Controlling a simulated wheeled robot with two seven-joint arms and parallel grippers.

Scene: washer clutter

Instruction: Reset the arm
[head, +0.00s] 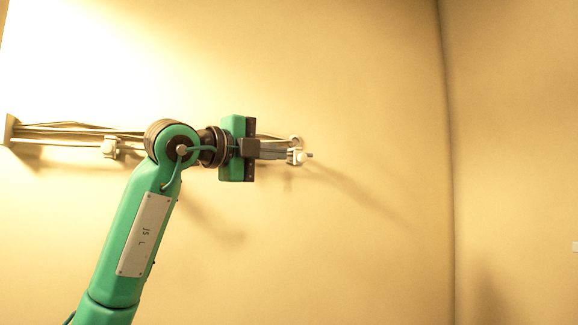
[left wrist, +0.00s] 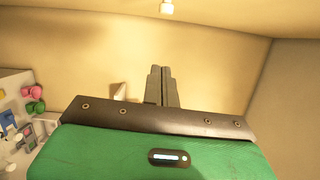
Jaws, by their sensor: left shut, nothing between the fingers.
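My left arm, green with dark joints, rises from the lower left in the head view. Its gripper (head: 285,154) points right, held up in front of the wall. In the left wrist view the two dark fingers (left wrist: 161,87) lie together, shut and empty. My right gripper is in neither view.
A wall rack with metal rods (head: 70,130) runs along the wall behind my left wrist. A bright lit wall fills the left, with a corner (head: 446,160) at the right. In the left wrist view a pale surface (left wrist: 12,85) with several small colored items lies at the left edge. The space right of the gripper looks clear.

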